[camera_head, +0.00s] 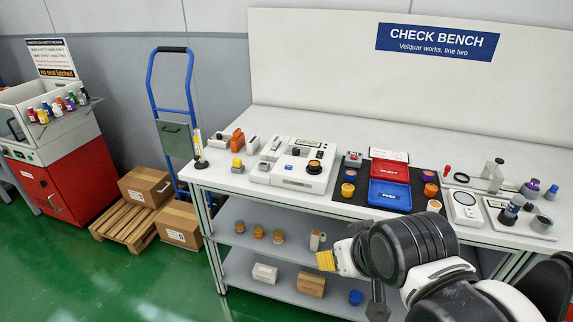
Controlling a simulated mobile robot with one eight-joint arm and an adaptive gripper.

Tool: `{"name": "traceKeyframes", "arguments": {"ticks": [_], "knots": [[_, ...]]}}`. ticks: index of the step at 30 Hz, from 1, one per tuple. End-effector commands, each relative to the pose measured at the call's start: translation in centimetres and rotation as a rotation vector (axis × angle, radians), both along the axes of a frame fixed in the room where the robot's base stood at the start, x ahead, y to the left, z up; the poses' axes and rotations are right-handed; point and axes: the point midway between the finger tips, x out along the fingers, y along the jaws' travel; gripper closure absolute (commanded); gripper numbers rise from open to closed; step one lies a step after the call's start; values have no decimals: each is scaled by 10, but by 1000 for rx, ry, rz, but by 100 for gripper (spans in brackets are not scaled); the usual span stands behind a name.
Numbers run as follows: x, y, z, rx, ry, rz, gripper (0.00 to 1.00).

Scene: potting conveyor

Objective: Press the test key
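A white tester (303,178) stands on the check bench toward its left. It has a small display at the back, a black round part on top and a blue mark on its front. A smaller white unit (266,167) stands at its left. Which part is the test key is too small to tell. My gripper (344,262) hangs in front of the bench's front edge, below and right of the tester and apart from it. A yellow piece (325,260) shows at its tip. Whether the fingers are open or hold it is unclear.
A dark mat (345,208) right of the tester carries a red tray (390,171), a blue tray (389,195) and several caps. Gauges and a scale (466,209) stand farther right. Boxes lie on the lower shelf (240,282). A blue hand truck (152,78) stands left.

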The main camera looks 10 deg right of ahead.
Motion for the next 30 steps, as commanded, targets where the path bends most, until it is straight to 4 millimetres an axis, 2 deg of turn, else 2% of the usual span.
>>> {"name": "traceKeyframes", "arguments": {"ticks": [11, 14, 15, 16, 30], "knots": [[0, 0, 0, 0, 0, 0, 58], [0, 0, 0, 0, 0, 0, 84], [0, 0, 0, 0, 0, 0, 96], [0, 0, 0, 0, 0, 0, 100], [0, 0, 0, 0, 0, 0, 100]]}}
